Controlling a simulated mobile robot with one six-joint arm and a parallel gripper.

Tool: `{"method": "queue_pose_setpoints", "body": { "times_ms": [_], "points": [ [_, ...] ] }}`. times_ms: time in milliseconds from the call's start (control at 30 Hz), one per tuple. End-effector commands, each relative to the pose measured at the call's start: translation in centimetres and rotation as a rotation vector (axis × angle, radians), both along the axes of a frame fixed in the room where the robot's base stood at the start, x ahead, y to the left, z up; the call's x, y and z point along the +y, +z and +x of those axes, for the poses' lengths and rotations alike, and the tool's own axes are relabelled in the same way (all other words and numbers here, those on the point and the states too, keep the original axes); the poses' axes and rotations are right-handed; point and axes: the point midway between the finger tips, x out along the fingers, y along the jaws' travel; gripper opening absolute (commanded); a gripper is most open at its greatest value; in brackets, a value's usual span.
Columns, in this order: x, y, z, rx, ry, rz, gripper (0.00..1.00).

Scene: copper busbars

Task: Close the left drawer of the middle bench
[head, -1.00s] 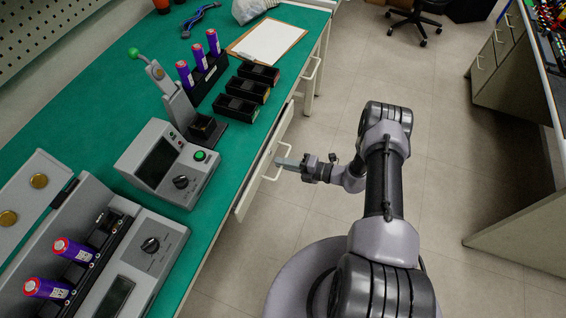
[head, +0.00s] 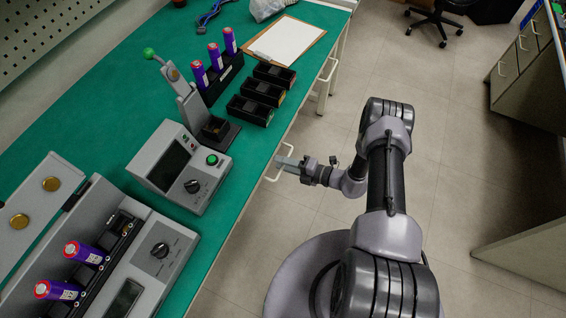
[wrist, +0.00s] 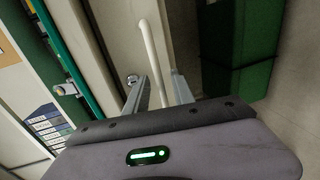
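The bench with the green top (head: 95,135) runs along the left of the head view. Its nearer drawer shows mainly by its white bar handle (head: 270,179), close to the bench edge; the drawer front is mostly hidden under the top, flush or nearly so. My gripper (head: 288,163) is at this handle. In the wrist view the pale handle (wrist: 149,50) runs between the two fingers of my gripper (wrist: 158,92), which stand apart with a gap. Whether a finger touches the handle I cannot tell.
A farther handle (head: 328,70) sits on the same bench. Testers (head: 180,165), black bins (head: 262,92) and a clipboard (head: 288,40) lie on the top. Another bench (head: 520,65) and a chair (head: 436,20) stand right.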

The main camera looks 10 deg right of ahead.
Motion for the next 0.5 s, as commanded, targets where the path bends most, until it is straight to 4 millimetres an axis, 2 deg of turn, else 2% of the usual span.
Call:
{"method": "queue_pose_setpoints", "body": {
  "times_ms": [267,367,500],
  "points": [
    [-0.2,0.0,-0.1,0.001,0.000,0.000,0.30],
    [-1.2,0.4,-0.7,0.002,-0.004,0.000,0.30],
    [-4.1,1.3,-2.8,0.002,-0.007,0.000,0.30]
  ]
}}
